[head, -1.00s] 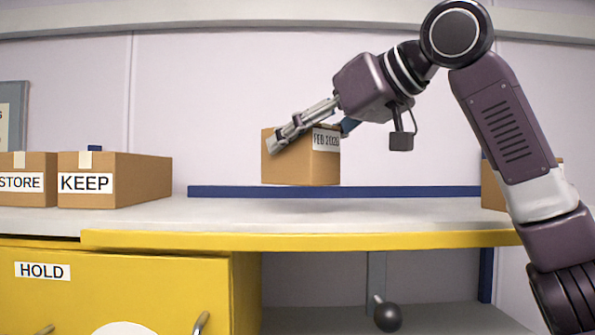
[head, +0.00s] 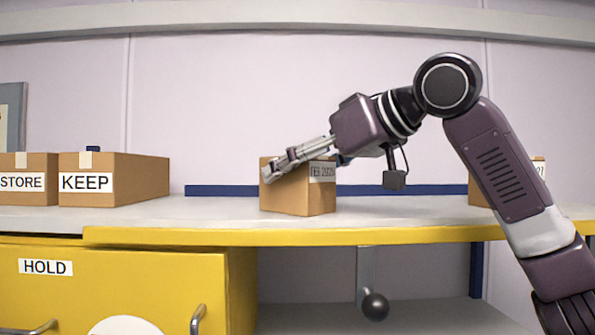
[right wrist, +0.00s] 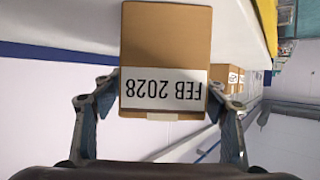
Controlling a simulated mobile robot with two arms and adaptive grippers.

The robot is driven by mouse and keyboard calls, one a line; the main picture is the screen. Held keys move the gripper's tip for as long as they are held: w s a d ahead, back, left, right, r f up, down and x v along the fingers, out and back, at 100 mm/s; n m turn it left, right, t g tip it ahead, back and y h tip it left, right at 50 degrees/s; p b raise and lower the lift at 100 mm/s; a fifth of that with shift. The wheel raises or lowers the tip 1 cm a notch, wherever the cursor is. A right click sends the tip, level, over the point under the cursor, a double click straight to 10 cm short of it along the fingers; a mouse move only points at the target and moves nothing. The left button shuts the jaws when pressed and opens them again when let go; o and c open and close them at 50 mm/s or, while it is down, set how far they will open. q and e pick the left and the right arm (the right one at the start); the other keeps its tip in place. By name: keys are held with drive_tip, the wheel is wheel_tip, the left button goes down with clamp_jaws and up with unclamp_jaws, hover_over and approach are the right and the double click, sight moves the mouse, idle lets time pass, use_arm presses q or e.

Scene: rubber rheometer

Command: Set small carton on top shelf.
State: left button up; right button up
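The small carton (head: 298,192) is a brown box with a white label, read as FEB 2028 in the right wrist view (right wrist: 165,50). It is upright at the top shelf (head: 400,212), its base at or just above the grey surface; exact contact is hard to tell. My right gripper (head: 270,172) reaches in from the right, with its fingers along the carton's sides. In the right wrist view the two fingers (right wrist: 165,100) flank the carton, closed on it. My left gripper is in neither view.
Cartons marked STORE (head: 28,165) and KEEP (head: 125,180) stand at left on the shelf. Another carton (head: 480,190) is partly behind my right arm. A low blue strip (head: 400,189) runs along the back. A yellow HOLD cabinet (head: 130,280) is below; shelf room beside the carton is clear.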

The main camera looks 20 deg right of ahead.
drive_tip(key=shift+s+a+r, duration=0.1)
drive_tip(key=shift+s+r, duration=0.05)
drive_tip(key=b+v, duration=0.3)
drive_tip(key=v, duration=0.9)
